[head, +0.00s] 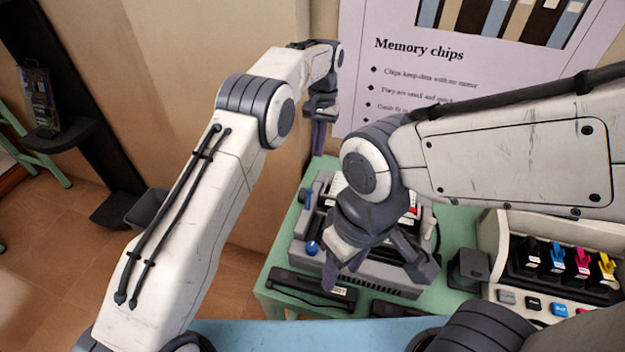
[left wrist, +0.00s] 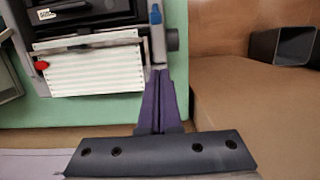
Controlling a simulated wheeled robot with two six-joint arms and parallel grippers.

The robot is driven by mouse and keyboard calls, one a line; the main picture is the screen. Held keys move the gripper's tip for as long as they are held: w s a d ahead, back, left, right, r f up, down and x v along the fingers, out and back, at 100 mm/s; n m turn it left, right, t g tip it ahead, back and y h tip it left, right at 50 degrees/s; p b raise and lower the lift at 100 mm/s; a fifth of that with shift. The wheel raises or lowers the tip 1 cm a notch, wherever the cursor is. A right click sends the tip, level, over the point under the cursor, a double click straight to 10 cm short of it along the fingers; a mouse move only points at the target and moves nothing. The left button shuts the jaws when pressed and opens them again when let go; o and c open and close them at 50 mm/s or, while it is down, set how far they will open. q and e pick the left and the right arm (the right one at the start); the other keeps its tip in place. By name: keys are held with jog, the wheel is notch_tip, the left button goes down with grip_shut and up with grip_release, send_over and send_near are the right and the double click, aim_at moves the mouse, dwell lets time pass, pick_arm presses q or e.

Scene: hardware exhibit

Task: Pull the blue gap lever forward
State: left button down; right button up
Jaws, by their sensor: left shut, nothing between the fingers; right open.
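The grey printer (head: 372,277) stands on a green table. A small blue lever (head: 308,197) stands at its left side, towards the back. In the left wrist view, a blue-tipped lever (left wrist: 155,14) shows at the top, on a grey part beside the printer's white paper (left wrist: 90,68). My left gripper (head: 319,152) is shut and empty, pointing down above and behind the lever. Its purple fingertips (left wrist: 160,74) lie together below the lever in the left wrist view, with a gap in the picture. My right gripper (head: 380,275) is open and empty over the printer, hiding much of it.
A round blue knob (head: 312,247) sits on the printer's front left. A black box (head: 312,288) lies at the front. An ink cartridge stand (head: 560,275) is at the right. A poster (head: 440,65) hangs behind. A dark bin (left wrist: 283,46) stands on the floor.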

aim_at(309, 199)
pick_arm(q)
jog(key=f+p, duration=0.1)
jog(key=f, duration=0.2)
jog(key=s+f+p, duration=0.1)
jog(key=f, duration=0.2)
jog(key=s+f+p, duration=0.1)
jog(key=f, duration=0.2)
jog(key=shift+a, duration=0.3)
jog(key=shift+s+r+p, duration=0.15)
jog(key=shift+p, duration=0.35)
jog(key=shift+s+a+r+p, duration=0.3)
jog(key=shift+s+p, duration=0.1)
jog(key=shift+s, duration=0.2)
jog(key=shift+s+a+r+p, duration=0.15)
jog(key=shift+s+r+p, duration=0.1)
jog(key=shift+s+p, duration=0.25)
jog(key=shift+s, duration=0.3)
